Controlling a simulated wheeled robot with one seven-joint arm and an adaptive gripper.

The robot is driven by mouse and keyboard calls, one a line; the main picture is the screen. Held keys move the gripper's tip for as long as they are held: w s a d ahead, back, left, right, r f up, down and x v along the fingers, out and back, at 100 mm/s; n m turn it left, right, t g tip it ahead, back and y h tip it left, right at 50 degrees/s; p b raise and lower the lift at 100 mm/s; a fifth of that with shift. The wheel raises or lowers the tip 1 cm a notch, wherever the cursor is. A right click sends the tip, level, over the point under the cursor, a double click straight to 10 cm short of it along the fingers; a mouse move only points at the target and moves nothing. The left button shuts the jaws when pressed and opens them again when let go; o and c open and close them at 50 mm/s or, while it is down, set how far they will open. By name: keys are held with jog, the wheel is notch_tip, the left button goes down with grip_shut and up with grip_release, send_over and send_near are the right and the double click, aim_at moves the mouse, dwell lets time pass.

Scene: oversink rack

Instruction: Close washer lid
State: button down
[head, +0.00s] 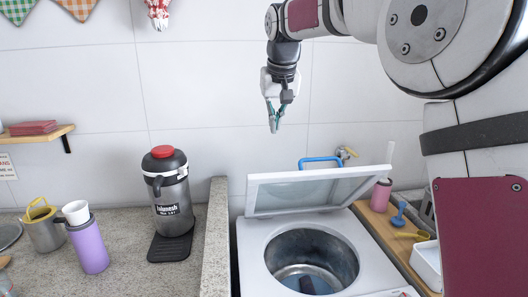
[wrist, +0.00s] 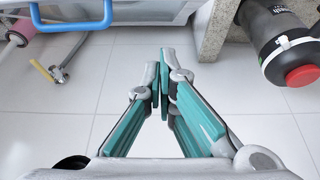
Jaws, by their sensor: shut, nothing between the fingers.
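The washer (head: 252,257) is a white top-loader at the lower middle of the head view, with a round metal drum (head: 312,262) showing. Its lid (head: 305,192) has a white frame with a clear panel and stands raised, tilted up at the back of the opening. My gripper (head: 273,128) hangs above and behind the lid, apart from it, near the tiled wall. In the wrist view my gripper (wrist: 160,88) has its fingertips together with nothing between them. The washer's back edge shows at the top left of the wrist view.
A granite counter (head: 125,270) to the left holds a black jug (head: 168,195) with a red cap. A wooden shelf (head: 385,228) with a pink bottle (head: 381,195) lies to the right.

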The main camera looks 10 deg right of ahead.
jog(key=x, duration=0.3)
jog(key=s+p+x, duration=0.1)
jog(key=x, duration=0.6)
jog(key=shift+s+f+p, duration=0.3)
jog(key=shift+f, duration=0.3)
jog(key=shift+s+f, duration=0.6)
jog(key=shift+f, duration=0.05)
